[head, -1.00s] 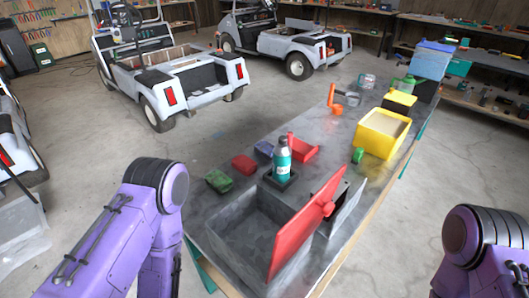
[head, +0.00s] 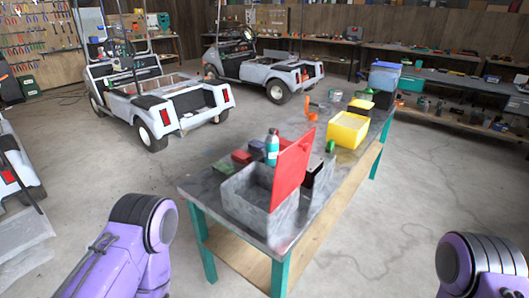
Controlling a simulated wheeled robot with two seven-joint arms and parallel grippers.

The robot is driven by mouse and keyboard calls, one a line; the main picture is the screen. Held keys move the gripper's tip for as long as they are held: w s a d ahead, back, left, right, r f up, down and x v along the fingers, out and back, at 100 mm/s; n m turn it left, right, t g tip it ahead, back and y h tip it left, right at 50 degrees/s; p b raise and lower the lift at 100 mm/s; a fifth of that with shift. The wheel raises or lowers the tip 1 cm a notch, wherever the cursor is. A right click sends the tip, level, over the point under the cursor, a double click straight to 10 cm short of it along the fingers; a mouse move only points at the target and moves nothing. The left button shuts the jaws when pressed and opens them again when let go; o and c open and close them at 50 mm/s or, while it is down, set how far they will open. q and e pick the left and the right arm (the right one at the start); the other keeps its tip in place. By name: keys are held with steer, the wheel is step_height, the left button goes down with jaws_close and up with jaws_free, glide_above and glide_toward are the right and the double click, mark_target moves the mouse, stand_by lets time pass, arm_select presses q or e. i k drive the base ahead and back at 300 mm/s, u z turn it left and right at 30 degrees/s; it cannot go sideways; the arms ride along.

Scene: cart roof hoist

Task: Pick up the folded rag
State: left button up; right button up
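A dark green lump (head: 223,168) that looks like folded cloth lies on the grey tabletop (head: 203,184), at its left edge behind the open grey bin (head: 248,201). A dark red bundle (head: 241,157) and a small blue one (head: 257,147) lie in a row beyond it. I cannot tell for certain which of these is the folded rag. Only my purple arm links show, at the lower left and lower right, both apart from the table. Neither gripper is in view.
A teal bottle (head: 272,148) stands behind the grey bin, beside an upright red panel (head: 293,172). A yellow box (head: 347,130) stands farther along the table. Golf carts (head: 160,98) are parked behind at left. Bare concrete floor lies on both sides of the table.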

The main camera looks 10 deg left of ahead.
mark_target(257, 147)
steer(key=z, duration=3.5)
steer(key=k, duration=2.25)
steer(key=u, duration=1.15)
